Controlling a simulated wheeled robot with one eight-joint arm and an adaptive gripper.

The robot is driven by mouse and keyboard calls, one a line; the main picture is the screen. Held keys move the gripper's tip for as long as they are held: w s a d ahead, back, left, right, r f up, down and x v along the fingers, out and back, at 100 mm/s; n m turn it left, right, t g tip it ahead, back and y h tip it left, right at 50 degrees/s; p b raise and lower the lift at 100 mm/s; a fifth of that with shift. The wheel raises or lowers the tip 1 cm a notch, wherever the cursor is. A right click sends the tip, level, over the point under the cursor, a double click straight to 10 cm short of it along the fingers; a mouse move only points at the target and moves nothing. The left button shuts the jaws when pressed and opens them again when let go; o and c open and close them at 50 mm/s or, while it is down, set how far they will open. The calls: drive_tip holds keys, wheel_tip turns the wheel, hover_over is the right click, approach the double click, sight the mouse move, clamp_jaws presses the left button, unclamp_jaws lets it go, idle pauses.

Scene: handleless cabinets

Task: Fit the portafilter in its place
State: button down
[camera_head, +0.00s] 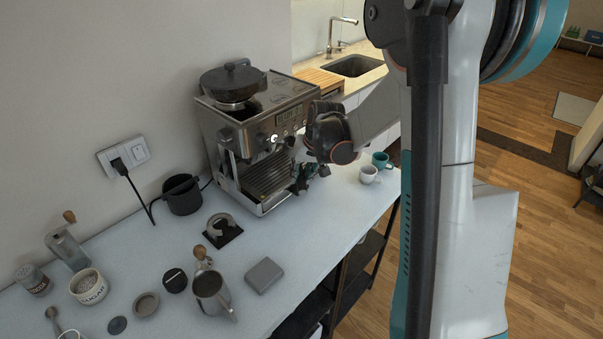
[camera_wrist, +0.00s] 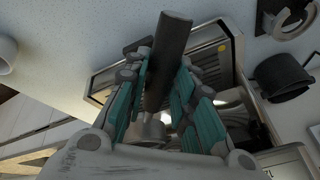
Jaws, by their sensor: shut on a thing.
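The espresso machine (camera_head: 228,135) stands against the wall, with its front and drip tray facing right. My gripper (camera_head: 303,180) is in front of it, beside the drip tray. In the wrist view my gripper (camera_wrist: 163,65) has its teal fingers shut on the dark handle of the portafilter (camera_wrist: 172,45). The portafilter's metal head shows between the fingers, close to the palm. The drip tray (camera_wrist: 213,62) lies behind the fingers. In the head view my wrist and gripper hide most of the portafilter, and I cannot tell whether its head touches the machine's group.
A black knock box (camera_head: 182,197) and a tamping stand (camera_head: 222,230) are left of the machine. A steel pitcher (camera_head: 210,293) and a grey box (camera_head: 264,275) stand nearer. A white cup (camera_head: 369,174) and a green cup (camera_head: 381,160) are right of my gripper, near the counter edge.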

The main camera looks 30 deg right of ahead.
drive_tip(key=shift+w, duration=0.1)
drive_tip(key=w+a, duration=0.2)
drive_tip(key=w, duration=0.4)
drive_tip(key=shift+b, duration=0.35)
idle(0.6)
drive_tip(key=shift+a+r+p, duration=0.1)
drive_tip(key=shift+r+p, duration=0.3)
drive_tip(key=shift+r, duration=0.85)
idle(1.8)
drive_tip(key=shift+s+d+n+y, duration=0.15)
drive_tip(key=shift+d+n+y, duration=0.05)
drive_tip(key=shift+d+n, duration=0.5)
drive_tip(key=shift+s+d+n+y, duration=0.15)
drive_tip(key=shift+d+n+y, duration=0.05)
drive_tip(key=shift+d+n, duration=0.5)
idle(1.1)
drive_tip(key=shift+d, duration=0.25)
drive_tip(key=shift+d+n+g+b, duration=0.15)
drive_tip(key=shift+n+g+b, duration=0.15)
drive_tip(key=shift+n, duration=0.1)
